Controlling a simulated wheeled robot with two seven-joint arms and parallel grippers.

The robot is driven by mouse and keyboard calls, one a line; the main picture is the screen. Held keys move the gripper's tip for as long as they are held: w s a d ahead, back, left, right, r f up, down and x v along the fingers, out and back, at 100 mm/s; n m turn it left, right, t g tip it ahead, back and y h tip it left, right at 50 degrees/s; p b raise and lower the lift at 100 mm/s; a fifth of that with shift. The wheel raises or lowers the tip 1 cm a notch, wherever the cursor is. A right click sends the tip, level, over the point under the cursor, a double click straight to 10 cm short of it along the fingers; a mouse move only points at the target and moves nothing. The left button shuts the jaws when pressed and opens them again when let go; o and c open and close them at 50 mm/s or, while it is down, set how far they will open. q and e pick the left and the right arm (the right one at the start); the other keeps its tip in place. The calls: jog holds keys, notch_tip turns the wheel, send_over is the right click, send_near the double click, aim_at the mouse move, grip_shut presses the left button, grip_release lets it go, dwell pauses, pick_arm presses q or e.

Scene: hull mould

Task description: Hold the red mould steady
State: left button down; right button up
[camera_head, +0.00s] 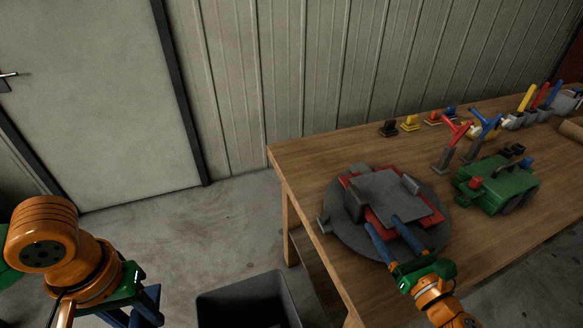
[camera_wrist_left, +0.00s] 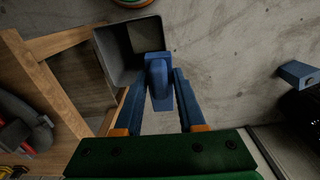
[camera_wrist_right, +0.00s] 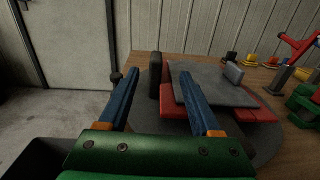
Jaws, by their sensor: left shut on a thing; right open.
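The red mould (camera_head: 373,218) lies on a round grey turntable (camera_head: 350,238) on the bench, and a grey plate (camera_head: 400,190) covers most of it. Its red edges also show in the right wrist view (camera_wrist_right: 174,110). My right gripper (camera_head: 382,222) is open at the near side of the mould, with its fingers pointing toward it. In the right wrist view a dark upright block (camera_wrist_right: 155,77) shows between the fingertips; contact cannot be told. My left gripper (camera_wrist_left: 157,82) is shut on a blue piece (camera_wrist_left: 158,75), away from the bench at the lower left of the head view (camera_head: 140,308).
A dark open bin (camera_head: 245,302) stands on the floor left of the wooden bench (camera_head: 300,165). A green machine (camera_head: 500,185), red and blue handled tools (camera_head: 455,132), and small coloured blocks (camera_head: 410,123) stand beyond the turntable. The floor between door and bench is clear.

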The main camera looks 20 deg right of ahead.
aim_at(357, 193)
pick_arm(q)
jog(key=shift+s+r, duration=0.15)
jog(key=shift+r, duration=0.45)
pick_arm(e)
jog(key=shift+w+a+r, duration=0.1)
jog(key=shift+w+a, duration=0.05)
jog(key=shift+a, duration=0.15)
pick_arm(q)
jog(key=shift+w+r+p, duration=0.25)
jog(key=shift+r+p, duration=0.2)
jog(key=shift+p, duration=0.15)
pick_arm(e)
jog(key=w, duration=1.1)
jog(key=shift+w+a+f, duration=0.1)
jog(key=shift+w+f, duration=0.25)
grip_shut()
grip_release()
